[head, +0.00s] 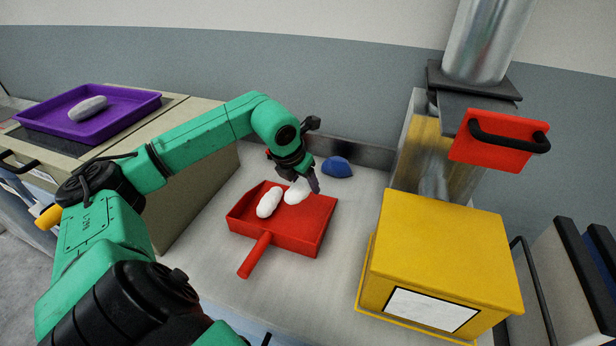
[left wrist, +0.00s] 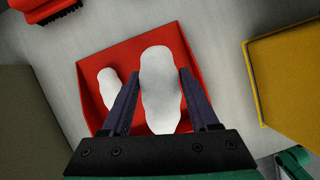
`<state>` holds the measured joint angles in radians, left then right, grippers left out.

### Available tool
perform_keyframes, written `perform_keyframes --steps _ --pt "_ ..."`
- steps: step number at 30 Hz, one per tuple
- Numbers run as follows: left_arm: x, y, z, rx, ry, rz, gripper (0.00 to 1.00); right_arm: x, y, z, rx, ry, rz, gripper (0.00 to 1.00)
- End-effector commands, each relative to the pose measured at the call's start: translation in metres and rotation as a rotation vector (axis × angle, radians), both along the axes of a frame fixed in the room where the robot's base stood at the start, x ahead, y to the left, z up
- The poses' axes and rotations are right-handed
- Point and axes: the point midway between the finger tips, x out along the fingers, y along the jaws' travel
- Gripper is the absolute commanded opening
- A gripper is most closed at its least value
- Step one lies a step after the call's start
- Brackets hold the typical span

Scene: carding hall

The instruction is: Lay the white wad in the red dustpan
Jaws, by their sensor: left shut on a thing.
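My left gripper (head: 304,186) points down over the back part of the red dustpan (head: 312,237) and is shut on a white wad (head: 296,191). In the left wrist view this wad (left wrist: 160,82) lies lengthwise between the two dark fingers (left wrist: 160,98), with the dustpan (left wrist: 92,72) beneath it. I cannot tell whether the wad touches the pan floor. A second, smaller-looking white wad (head: 269,203) lies in the dustpan to the left; it also shows in the left wrist view (left wrist: 110,89). My right gripper is not in view.
A yellow box (head: 445,255) stands right of the dustpan. A blue rounded object (head: 337,167) lies behind it. A red brush-like thing (left wrist: 42,10) shows beyond the pan. A purple tray (head: 120,110) holding a grey wad (head: 88,109) stands on the left cabinet.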

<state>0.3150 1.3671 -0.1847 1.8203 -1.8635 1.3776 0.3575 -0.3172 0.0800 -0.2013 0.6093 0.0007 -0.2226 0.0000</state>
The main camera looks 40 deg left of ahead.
Motion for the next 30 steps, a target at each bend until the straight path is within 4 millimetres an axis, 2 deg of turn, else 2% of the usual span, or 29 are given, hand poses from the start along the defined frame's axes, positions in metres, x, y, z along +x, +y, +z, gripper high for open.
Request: perform_keyframes --steps 1,4,10,15,20,27,28,30 --pt "0.0 0.0 -0.012 0.0 0.002 0.0 0.05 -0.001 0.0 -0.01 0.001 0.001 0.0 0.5" --pt "0.0 0.0 -0.025 0.0 0.002 0.0 0.05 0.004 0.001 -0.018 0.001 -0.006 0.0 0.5" --pt "0.0 0.0 -0.049 0.0 0.001 0.0 0.05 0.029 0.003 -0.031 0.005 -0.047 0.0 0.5" --pt "0.001 0.0 -0.071 0.001 0.0 0.0 0.05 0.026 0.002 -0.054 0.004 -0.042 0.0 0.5" --pt "0.001 0.0 -0.08 0.001 0.0 0.0 0.05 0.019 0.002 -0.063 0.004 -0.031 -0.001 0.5" --pt "0.001 0.0 -0.078 0.0 0.0 0.0 0.05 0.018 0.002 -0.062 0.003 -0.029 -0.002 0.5" --pt "0.001 0.0 -0.078 0.0 0.0 0.0 0.65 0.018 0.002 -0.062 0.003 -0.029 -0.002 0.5" --pt "0.001 0.0 -0.078 0.0 0.0 0.0 0.91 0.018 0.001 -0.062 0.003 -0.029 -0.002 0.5"
